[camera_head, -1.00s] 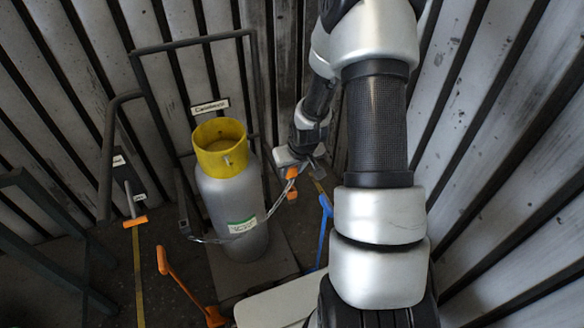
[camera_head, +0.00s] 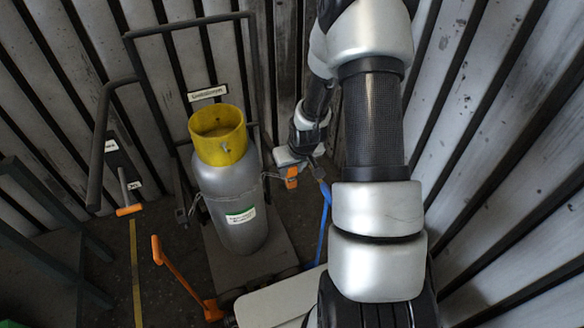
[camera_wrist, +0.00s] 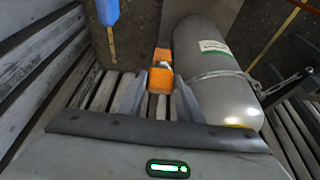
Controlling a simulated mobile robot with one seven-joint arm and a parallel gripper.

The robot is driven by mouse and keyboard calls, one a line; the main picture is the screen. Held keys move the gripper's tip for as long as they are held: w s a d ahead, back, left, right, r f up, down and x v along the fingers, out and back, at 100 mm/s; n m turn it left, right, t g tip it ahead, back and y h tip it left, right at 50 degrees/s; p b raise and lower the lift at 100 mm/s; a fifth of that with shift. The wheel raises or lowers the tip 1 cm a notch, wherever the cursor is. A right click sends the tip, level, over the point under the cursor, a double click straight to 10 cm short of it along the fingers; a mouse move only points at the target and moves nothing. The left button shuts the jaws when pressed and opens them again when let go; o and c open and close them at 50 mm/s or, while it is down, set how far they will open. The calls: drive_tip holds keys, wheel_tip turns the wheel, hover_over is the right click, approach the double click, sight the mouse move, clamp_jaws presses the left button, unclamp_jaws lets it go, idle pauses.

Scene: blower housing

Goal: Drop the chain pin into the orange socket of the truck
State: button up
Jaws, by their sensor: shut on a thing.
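The grey gas cylinder (camera_head: 232,200) with its yellow collar (camera_head: 218,135) stands on the truck (camera_head: 255,20). My gripper (camera_wrist: 160,82) is shut on the orange end of the chain pin (camera_wrist: 160,78), between its two fingers. A second orange part, which looks like the socket (camera_wrist: 162,55), is just beyond it, with grey metal between them. The chain (camera_wrist: 225,73) runs across the cylinder towards my gripper. In the head view the orange parts (camera_head: 291,177) are close together below my gripper, right of the cylinder. I cannot tell if the pin is inside the socket.
An orange lever (camera_head: 180,275) rises from the floor at the front left. Ribbed metal walls (camera_head: 500,110) close in on the right and behind. A dark frame (camera_head: 40,230) stands at the left.

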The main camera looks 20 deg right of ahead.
drive_tip(key=shift+f, duration=0.2)
idle(0.5)
drive_tip(key=o, duration=1.1)
drive_tip(key=shift+o, duration=0.2)
drive_tip(key=p+v, duration=0.5)
drive_tip(key=v, duration=1.2)
drive_tip(key=shift+s+r, duration=0.15)
drive_tip(key=shift+r, duration=0.05)
drive_tip(key=shift+a+r, duration=0.1)
